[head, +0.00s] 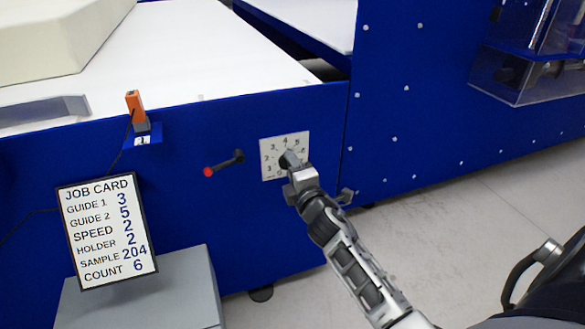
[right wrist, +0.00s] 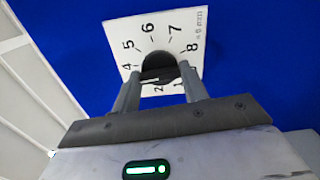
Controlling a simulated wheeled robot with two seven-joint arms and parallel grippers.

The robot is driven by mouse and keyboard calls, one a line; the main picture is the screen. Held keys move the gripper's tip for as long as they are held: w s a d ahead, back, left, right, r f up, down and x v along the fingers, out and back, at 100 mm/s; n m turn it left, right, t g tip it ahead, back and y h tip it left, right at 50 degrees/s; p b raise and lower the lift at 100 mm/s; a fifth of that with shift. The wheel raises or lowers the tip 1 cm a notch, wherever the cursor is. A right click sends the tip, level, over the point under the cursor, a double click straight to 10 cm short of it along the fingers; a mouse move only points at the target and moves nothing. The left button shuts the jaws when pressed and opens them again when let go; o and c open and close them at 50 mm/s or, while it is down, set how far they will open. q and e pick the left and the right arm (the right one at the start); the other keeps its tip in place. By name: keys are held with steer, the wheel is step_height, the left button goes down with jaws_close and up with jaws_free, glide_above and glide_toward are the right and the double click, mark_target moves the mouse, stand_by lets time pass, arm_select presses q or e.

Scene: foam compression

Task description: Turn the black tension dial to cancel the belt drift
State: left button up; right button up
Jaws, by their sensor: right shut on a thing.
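The black tension dial (right wrist: 158,66) sits on a white numbered plate (right wrist: 124,40) in the right wrist view. In the head view the plate (head: 270,158) is on the blue front panel of the machine, and the dial (head: 289,159) is partly hidden by my right gripper. My right gripper (right wrist: 160,84) is shut on the dial, one finger on each side of it. In the head view the right gripper (head: 294,170) reaches the plate from the lower right. The numbers 4 to 8 are readable around the dial. My left gripper is not in view.
A white belt (head: 190,50) carries a pale foam block (head: 60,38). Left of the plate, a black lever with a red knob (head: 208,171) sticks out. An orange-topped device (head: 135,105) stands on a small blue bracket. A job card (head: 107,230) leans on a grey box (head: 180,290).

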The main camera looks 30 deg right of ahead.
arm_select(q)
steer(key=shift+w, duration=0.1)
arm_select(e)
steer(key=shift+f+m, duration=0.1)
steer(key=shift+m, duration=0.5)
steer(key=o, duration=0.9)
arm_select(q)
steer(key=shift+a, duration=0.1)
arm_select(e)
steer(key=shift+o, duration=0.4)
steer(key=shift+s, duration=0.15)
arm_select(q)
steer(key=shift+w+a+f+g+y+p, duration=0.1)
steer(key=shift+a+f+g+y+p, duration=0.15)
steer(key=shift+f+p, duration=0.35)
arm_select(e)
steer(key=v, duration=0.7)
steer(key=shift+s, duration=0.15)
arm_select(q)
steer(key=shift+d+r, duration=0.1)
